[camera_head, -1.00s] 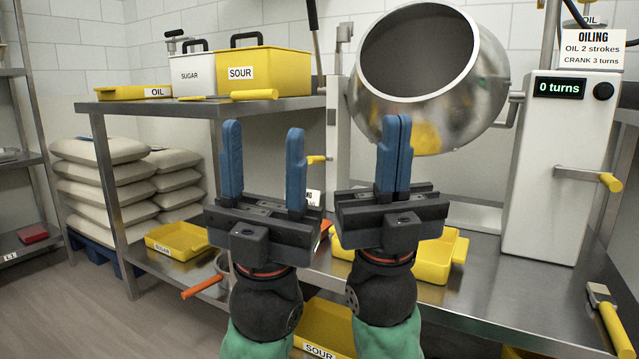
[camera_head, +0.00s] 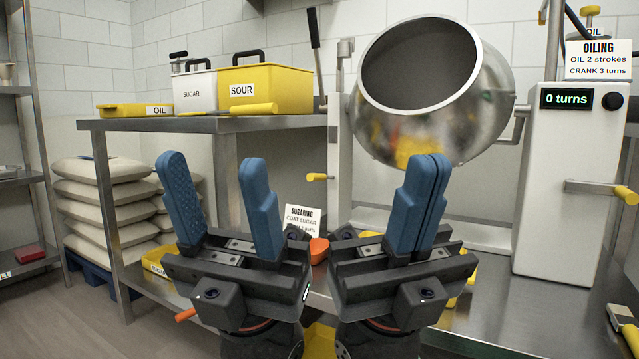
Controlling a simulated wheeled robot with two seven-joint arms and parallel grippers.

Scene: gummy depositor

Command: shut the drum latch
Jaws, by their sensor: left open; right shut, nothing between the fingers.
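The steel drum (camera_head: 476,116) hangs tilted with its open mouth facing up and toward me, between a left post (camera_head: 341,150) and a white machine column. A small yellow handle (camera_head: 317,177) juts left from the left post; it may be the latch, but its state is unclear. My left gripper (camera_head: 211,165) is open and empty, upright, left of the yellow handle in the picture. My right gripper (camera_head: 431,160) is shut and empty; its fingertips overlap the drum's lower edge in view. I cannot tell whether they touch it.
A raised steel shelf (camera_head: 200,123) at left holds a white SUGAR bin (camera_head: 194,92), a yellow SOUR bin (camera_head: 270,90) and an OIL tray (camera_head: 135,110). The column (camera_head: 565,220) has a display reading 0 turns and a yellow-handled crank (camera_head: 625,194). A SUGARING card (camera_head: 300,220) stands behind my grippers.

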